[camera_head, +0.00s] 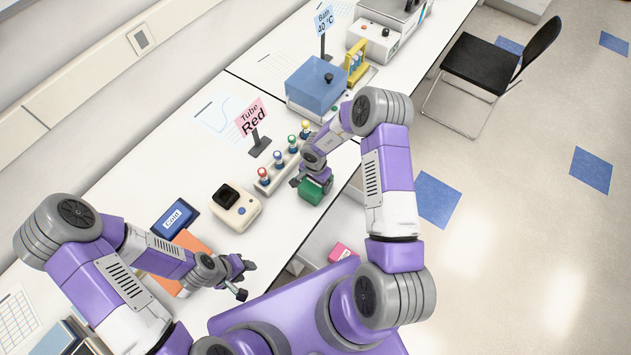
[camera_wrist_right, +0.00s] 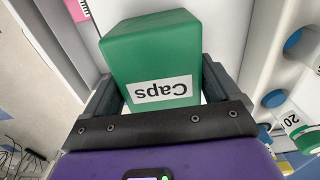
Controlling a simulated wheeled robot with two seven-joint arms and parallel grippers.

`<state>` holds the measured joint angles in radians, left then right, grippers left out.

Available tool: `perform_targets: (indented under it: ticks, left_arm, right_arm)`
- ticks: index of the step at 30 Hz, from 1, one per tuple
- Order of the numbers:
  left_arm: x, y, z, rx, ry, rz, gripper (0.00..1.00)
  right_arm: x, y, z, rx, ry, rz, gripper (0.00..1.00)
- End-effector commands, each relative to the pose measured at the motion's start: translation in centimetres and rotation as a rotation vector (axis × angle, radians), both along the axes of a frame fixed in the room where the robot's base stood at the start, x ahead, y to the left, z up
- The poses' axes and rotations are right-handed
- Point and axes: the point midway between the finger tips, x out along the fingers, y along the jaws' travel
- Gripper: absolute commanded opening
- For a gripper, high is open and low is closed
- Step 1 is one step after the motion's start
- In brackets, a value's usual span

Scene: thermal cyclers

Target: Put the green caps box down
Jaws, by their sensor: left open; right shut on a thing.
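The green caps box (camera_head: 311,192) is in my right gripper (camera_head: 312,183), near the front edge of the white bench. In the right wrist view the green box (camera_wrist_right: 150,55) fills the space between the two fingers of my right gripper (camera_wrist_right: 160,90), and its white "Caps" label faces the camera. My right gripper is shut on it. Whether the box touches the bench is hard to tell. My left gripper (camera_head: 244,278) is open and empty, over the front edge of the bench further left.
A rack (camera_head: 277,172) with several coloured-cap tubes stands just behind the box. A "Tube Red" sign (camera_head: 252,118), a small white device (camera_head: 236,209), a blue "Cold" block (camera_head: 175,217) and a blue water bath (camera_head: 316,85) also stand on the bench. A pink box (camera_head: 340,252) is lower down.

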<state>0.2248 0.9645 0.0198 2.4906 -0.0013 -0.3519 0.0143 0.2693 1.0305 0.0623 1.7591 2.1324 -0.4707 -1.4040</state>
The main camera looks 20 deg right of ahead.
Motion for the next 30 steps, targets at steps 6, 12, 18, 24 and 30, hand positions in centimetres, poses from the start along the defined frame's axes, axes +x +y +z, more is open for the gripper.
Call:
perform_targets:
  ticks: [6,12,18,24,30]
  left_arm:
    - [0.0,0.0,0.0,0.0,0.0,0.0,0.43]
    - [0.0,0.0,0.0,0.0,0.0,0.0,0.43]
    - [0.0,0.0,0.3,0.0,0.0,0.0,0.43]
    - [0.0,0.0,1.1,0.0,0.0,0.0,0.43]
    - [0.0,0.0,1.7,0.0,0.0,0.0,0.43]
  right_arm:
    - [0.0,0.0,-0.3,0.0,0.001,0.0,1.0]
    - [0.0,0.0,-0.2,-0.001,0.001,0.0,1.0]
    - [0.1,0.0,1.8,0.002,-0.003,-0.002,1.0]
    - [0.0,-0.1,6.2,0.0,-0.002,-0.003,1.0]
    - [0.0,-0.1,10.0,0.0,-0.002,-0.002,1.0]
